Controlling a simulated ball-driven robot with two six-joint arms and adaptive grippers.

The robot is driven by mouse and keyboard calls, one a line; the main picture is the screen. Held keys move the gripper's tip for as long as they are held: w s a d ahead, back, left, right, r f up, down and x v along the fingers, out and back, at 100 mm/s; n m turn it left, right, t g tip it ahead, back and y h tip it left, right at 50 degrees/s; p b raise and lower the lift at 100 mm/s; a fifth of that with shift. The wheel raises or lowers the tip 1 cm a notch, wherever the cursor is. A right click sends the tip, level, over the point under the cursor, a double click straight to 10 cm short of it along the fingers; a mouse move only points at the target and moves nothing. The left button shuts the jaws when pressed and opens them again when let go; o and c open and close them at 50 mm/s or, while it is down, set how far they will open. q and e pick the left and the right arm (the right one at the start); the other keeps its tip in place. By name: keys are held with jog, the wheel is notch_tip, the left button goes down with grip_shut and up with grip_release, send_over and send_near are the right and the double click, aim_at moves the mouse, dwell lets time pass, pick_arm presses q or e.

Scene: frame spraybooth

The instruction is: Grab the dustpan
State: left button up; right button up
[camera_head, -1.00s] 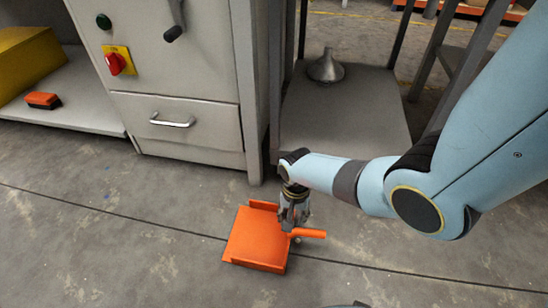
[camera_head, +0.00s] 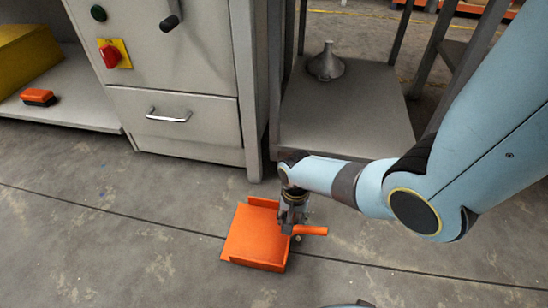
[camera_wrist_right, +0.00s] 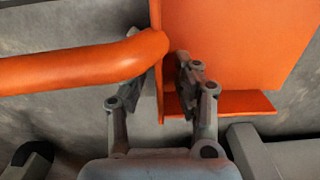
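The orange dustpan (camera_head: 252,238) lies on the concrete floor, its handle (camera_head: 312,230) pointing right. My right gripper (camera_head: 290,222) reaches down onto it where the handle meets the pan. In the right wrist view, the fingers of my right gripper (camera_wrist_right: 165,75) stand close on either side of the dustpan's rear wall (camera_wrist_right: 158,60), one inside the pan and one on the handle side. They lean inward and look shut on it; the handle partly hides the left fingertip. My left gripper is not in view.
A grey cabinet (camera_head: 190,135) with a drawer stands behind, left of a low metal shelf (camera_head: 345,115) holding a grey funnel (camera_head: 326,64). An orange brush (camera_head: 38,97) lies on a ledge at left. The floor in front is clear.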

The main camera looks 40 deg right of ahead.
grip_shut()
dwell(0.5)
